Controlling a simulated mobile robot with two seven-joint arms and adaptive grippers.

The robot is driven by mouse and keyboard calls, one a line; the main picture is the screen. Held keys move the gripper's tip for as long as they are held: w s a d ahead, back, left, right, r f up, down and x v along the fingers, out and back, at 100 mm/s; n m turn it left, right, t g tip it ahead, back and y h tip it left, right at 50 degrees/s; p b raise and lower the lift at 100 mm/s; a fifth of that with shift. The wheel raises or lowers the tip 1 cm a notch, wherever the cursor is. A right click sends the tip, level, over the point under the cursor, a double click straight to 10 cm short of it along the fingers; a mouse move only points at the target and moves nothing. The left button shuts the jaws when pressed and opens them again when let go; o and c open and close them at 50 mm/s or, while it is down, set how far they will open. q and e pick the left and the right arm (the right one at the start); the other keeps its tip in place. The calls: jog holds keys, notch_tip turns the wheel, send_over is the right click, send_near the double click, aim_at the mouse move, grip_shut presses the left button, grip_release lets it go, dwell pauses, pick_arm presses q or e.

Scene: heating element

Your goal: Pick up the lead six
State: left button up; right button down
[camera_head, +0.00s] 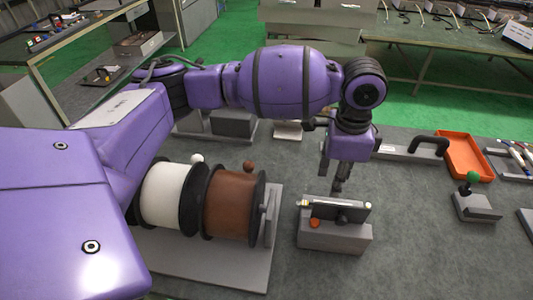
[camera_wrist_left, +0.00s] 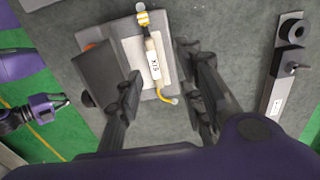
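The lead (camera_wrist_left: 153,62) has a yellow-striped end, a white labelled sleeve and a bent yellow tip. It lies on a pale plate of a grey block fixture (camera_head: 335,236) beside a dark upright plate. In the head view only its pale end (camera_head: 304,203) shows clearly, at the fixture's left. My left gripper (camera_head: 339,183) is just above and behind the fixture, pointing down. In the left wrist view its fingers (camera_wrist_left: 160,98) are apart, one on each side of the lead's lower part, with nothing between them gripped. My right gripper (camera_wrist_left: 62,102) shows small at the left edge.
Left of the fixture, white (camera_head: 168,196) and brown (camera_head: 230,203) spools stand on a grey base. To the right are a green-knobbed block (camera_head: 474,202), an orange tray (camera_head: 463,158) and a black-handled device (camera_head: 428,146). The grey tabletop right of the fixture is clear.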

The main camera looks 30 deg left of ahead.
aim_at(331, 201)
pick_arm(q)
jog(key=f, duration=0.1)
jog(key=s+f, duration=0.1)
jog(key=shift+d+f, duration=0.3)
jog(key=shift+f, duration=0.05)
notch_tip(331, 201, down, 5)
jog(key=shift+d+r, duration=0.1)
jog(key=shift+r, duration=0.05)
jog(key=shift+r, duration=0.1)
grip_shut()
